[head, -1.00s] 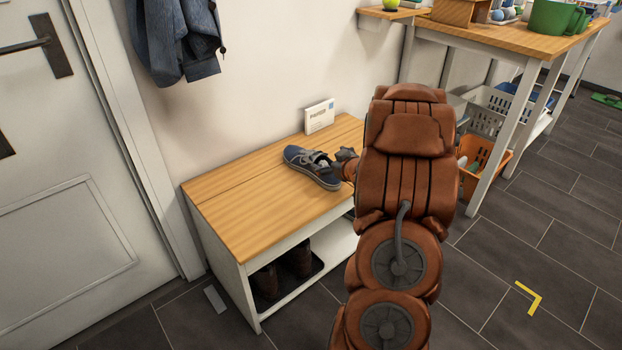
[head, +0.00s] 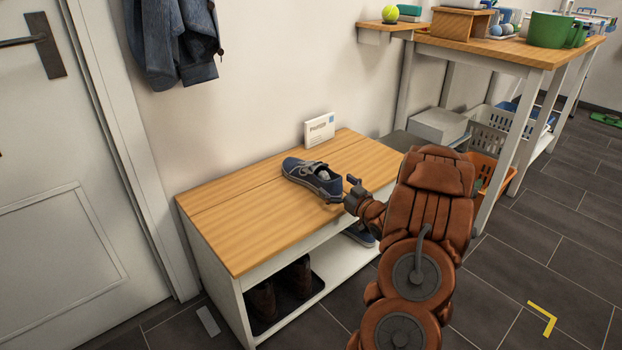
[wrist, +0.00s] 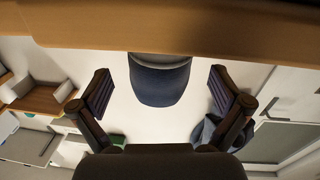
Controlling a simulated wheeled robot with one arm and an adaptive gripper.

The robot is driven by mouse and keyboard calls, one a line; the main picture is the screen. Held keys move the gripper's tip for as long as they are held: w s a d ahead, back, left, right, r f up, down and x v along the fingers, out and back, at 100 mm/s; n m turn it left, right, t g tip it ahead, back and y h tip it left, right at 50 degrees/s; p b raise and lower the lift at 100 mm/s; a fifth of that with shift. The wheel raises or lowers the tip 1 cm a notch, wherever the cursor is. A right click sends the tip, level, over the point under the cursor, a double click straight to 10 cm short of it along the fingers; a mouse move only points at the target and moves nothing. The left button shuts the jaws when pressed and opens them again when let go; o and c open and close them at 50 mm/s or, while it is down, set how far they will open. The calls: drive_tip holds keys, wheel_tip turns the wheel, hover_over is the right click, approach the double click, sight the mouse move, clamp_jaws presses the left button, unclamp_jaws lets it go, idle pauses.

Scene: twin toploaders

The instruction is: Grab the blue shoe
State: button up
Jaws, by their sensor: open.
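A blue-grey shoe (head: 312,178) with a pale sole lies on the wooden top of the bench (head: 235,225), near its right front edge. In the wrist view, which looks upside down, the shoe's rounded dark-blue heel (wrist: 160,82) shows between and beyond my two fingers. My gripper (head: 355,190) is open and empty, just right of the heel; it also shows in the wrist view (wrist: 160,92). A second bluish shoe (head: 359,235) is on the bench's lower shelf, partly hidden by my arm.
A small white box (head: 320,131) stands at the bench's back against the wall. Dark brown boots (head: 295,276) sit on the lower shelf. A table (head: 500,42) with baskets beneath is at the right. The bench top left of the shoe is clear.

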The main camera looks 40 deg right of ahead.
sight(329, 181)
drive_tip(key=w, duration=0.2)
drive_tip(key=w+b, duration=0.1)
drive_tip(key=shift+w+d+f, duration=0.1)
drive_tip(key=shift+w+f, duration=0.05)
drive_tip(key=shift+f, duration=0.15)
drive_tip(key=shift+w, duration=0.45)
drive_tip(key=shift+d+r, duration=0.1)
drive_tip(key=c, duration=1.5)
